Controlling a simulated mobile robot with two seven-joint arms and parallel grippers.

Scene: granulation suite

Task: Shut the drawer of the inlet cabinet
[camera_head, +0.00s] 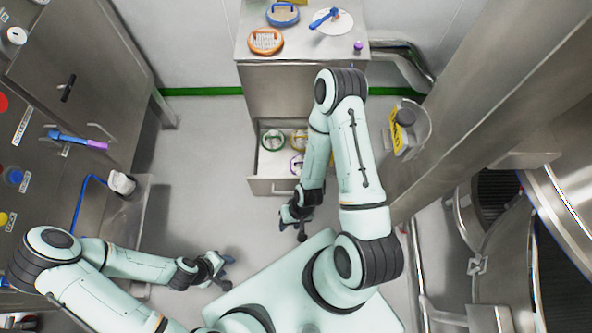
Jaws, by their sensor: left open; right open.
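The inlet cabinet (275,92) is a grey metal unit at the top middle of the head view. Its drawer (272,186) is pulled out toward me. My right forearm covers the drawer's right part. My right gripper (293,230) is open and empty, in front of the drawer's right end and apart from its front as far as I can tell. My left gripper (227,272) is open and empty, lower left of the drawer, over the floor.
On the cabinet top are a blue-rimmed item (283,14), an orange-rimmed one (265,41) and a white disc (332,24) with a blue tool. A steel panel (75,75) stands at left, a steel column (455,110) at right. Floor left of the drawer is clear.

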